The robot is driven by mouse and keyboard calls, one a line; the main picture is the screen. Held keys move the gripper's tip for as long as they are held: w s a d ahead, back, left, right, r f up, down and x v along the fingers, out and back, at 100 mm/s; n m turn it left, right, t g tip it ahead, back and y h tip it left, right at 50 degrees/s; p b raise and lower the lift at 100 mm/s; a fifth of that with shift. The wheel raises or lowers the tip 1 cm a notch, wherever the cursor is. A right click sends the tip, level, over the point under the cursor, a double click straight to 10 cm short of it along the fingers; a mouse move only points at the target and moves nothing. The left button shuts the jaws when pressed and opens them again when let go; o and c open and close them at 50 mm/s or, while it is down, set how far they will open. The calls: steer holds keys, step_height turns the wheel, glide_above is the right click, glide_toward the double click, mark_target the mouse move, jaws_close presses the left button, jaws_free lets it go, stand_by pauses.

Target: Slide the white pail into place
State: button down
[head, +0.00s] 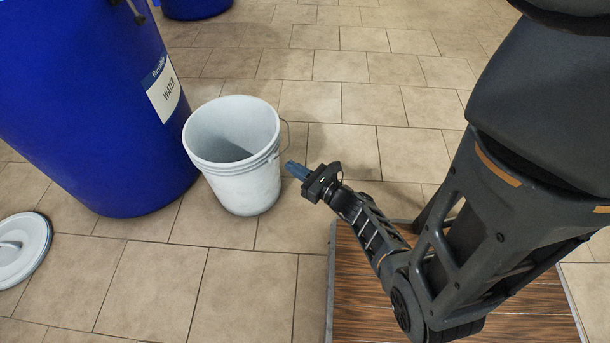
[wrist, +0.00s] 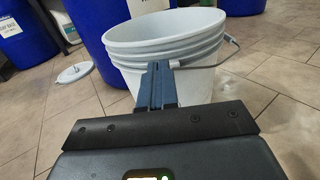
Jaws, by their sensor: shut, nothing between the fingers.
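The white pail (head: 240,185) stands upright and open on the tiled floor, close against the front right of a large blue drum. Its wire handle hangs at its right side. My gripper (head: 292,168) is shut and empty, just right of the pail near its upper wall. In the wrist view the pail (wrist: 195,45) fills the upper middle, and the shut fingers (wrist: 155,78) point at its side below the rim. I cannot tell whether the fingertips touch the pail. The pail looks empty inside, though its bottom is partly hidden.
The blue drum (head: 80,110) with a white WATER label stands left of the pail. A white lid (head: 20,248) lies on the floor at the far left. Another blue drum (head: 195,8) stands at the back. The tiled floor (head: 340,100) behind and in front of the pail is clear.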

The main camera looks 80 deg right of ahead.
mark_target(266, 151)
steer(key=b+x, duration=0.1)
steer(key=x, duration=0.6)
steer(key=shift+w+d, duration=0.15)
steer(key=shift+w, duration=0.15)
steer(key=b+x, duration=0.4)
steer(key=x, duration=0.4)
steer(key=shift+w, duration=0.3)
steer(key=shift+d, duration=0.1)
